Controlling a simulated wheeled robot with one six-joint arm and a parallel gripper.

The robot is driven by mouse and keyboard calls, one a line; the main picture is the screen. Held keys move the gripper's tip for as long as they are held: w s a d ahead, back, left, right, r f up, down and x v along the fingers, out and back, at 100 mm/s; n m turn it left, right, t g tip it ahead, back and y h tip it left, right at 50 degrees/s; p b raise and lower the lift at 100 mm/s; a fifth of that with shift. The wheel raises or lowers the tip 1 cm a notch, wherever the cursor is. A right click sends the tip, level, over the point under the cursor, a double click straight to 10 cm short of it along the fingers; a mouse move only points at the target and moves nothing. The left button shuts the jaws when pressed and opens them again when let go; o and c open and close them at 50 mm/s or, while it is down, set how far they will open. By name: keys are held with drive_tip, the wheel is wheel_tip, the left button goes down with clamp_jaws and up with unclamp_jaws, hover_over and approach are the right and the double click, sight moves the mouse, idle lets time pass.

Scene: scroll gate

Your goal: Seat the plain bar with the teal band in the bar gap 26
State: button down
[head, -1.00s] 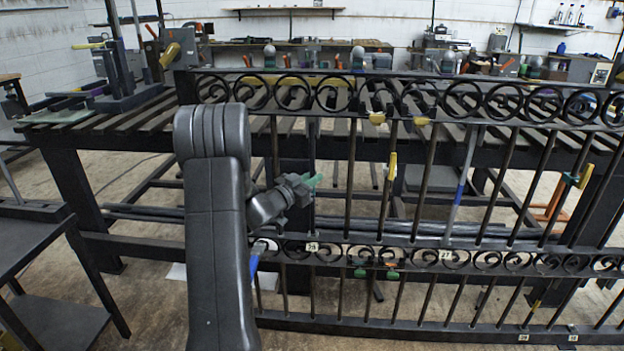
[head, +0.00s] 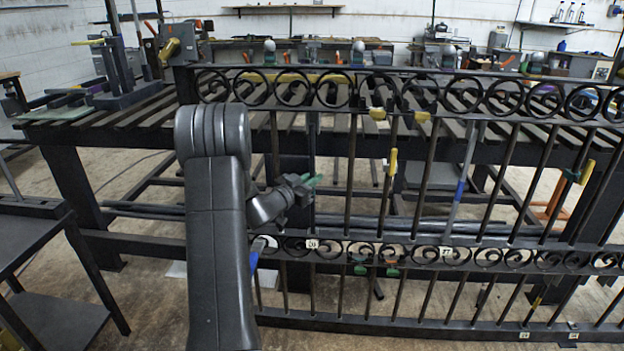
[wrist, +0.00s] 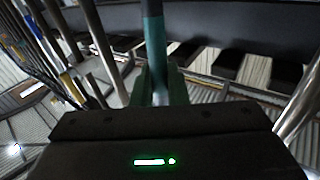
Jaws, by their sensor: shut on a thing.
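My gripper (head: 308,182) has green fingertips and is at the left part of the dark scroll gate (head: 378,248). In the wrist view my gripper (wrist: 160,85) is shut on an upright bar with a teal band (wrist: 154,38). In the head view the plain grey bar (head: 312,140) stands upright by the fingertips, below the upper scroll rail. A small label that reads 26 (head: 312,244) is on the lower scroll rail, almost straight below the gripper. Whether either bar end touches a rail is not clear.
Dark gate bars (head: 350,180) stand to the right of my gripper. A bar with a blue band (head: 459,190) is near a label 27 (head: 445,252). Yellow clamps (head: 377,113) hang on the upper rail. A slatted bench (head: 130,118) is behind the gate.

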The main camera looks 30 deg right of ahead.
drive_tip(key=shift+f, duration=0.2)
drive_tip(key=shift+w+d+r+n+y+p, duration=0.15)
drive_tip(key=shift+w+d+p, duration=0.15)
drive_tip(key=shift+w+p, duration=0.35)
drive_tip(key=shift+w+d+f+n+y+p, duration=0.15)
drive_tip(key=shift+w+d+p, duration=0.15)
drive_tip(key=shift+p, duration=0.6)
idle(1.1)
drive_tip(key=shift+r, duration=0.1)
drive_tip(key=c, duration=1.3)
unclamp_jaws()
drive_tip(key=shift+c, duration=0.2)
drive_tip(key=shift+f, duration=0.2)
drive_tip(key=p+v, duration=0.1)
drive_tip(key=v, duration=1.2)
drive_tip(key=shift+s+a, duration=0.15)
drive_tip(key=shift+a, duration=0.2)
drive_tip(key=shift+r, duration=0.1)
